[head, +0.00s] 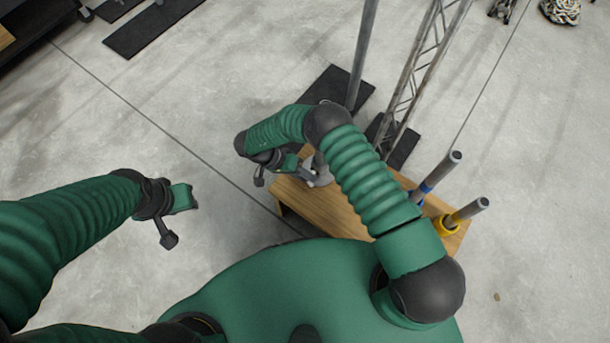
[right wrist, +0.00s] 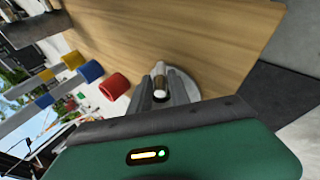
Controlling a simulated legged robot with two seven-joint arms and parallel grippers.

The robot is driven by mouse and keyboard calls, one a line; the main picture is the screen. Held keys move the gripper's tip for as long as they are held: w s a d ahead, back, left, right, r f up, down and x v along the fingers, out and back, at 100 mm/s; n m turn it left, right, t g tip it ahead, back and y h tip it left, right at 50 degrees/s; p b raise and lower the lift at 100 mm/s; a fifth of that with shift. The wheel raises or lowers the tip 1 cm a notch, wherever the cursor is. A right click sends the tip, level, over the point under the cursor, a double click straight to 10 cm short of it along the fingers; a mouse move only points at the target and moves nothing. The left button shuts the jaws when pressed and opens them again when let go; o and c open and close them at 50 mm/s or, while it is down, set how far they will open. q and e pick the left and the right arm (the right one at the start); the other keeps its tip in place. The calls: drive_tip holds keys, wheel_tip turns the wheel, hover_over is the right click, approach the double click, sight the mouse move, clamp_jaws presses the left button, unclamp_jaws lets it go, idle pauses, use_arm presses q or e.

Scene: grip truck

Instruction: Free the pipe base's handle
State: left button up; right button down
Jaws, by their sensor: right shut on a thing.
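The pipe base is a round grey disc (right wrist: 186,84) on the wooden table in the right wrist view, with a short upright handle (right wrist: 160,88) near it. In the head view the grey base (head: 319,170) shows at the table's left end, partly hidden by my arm. My right gripper (head: 304,174) reaches down to it, and in the right wrist view its fingers (right wrist: 161,93) are shut on the handle, one on each side. My left gripper (head: 187,198) hangs over bare floor at the left, away from the table; its finger gap is not clear.
The wooden table (head: 330,208) carries a pipe in a blue holder (head: 425,188) and one in a yellow holder (head: 446,226) at its right end. A red holder (right wrist: 114,87) shows in the wrist view. A metal truss (head: 413,75) and a pole (head: 362,55) stand behind.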

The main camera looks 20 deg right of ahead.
drive_tip(key=shift+w+d, duration=0.1)
drive_tip(key=shift+w, duration=0.2)
idle(0.4)
drive_tip(key=c, duration=1.2)
unclamp_jaws()
drive_tip(key=shift+c, duration=0.2)
drive_tip(key=shift+s, duration=0.1)
drive_tip(key=shift+r, duration=0.15)
drive_tip(key=p+v, duration=0.2)
drive_tip(key=v, duration=1.4)
drive_tip(key=shift+a+p, duration=0.4)
drive_tip(key=shift+r, duration=0.15)
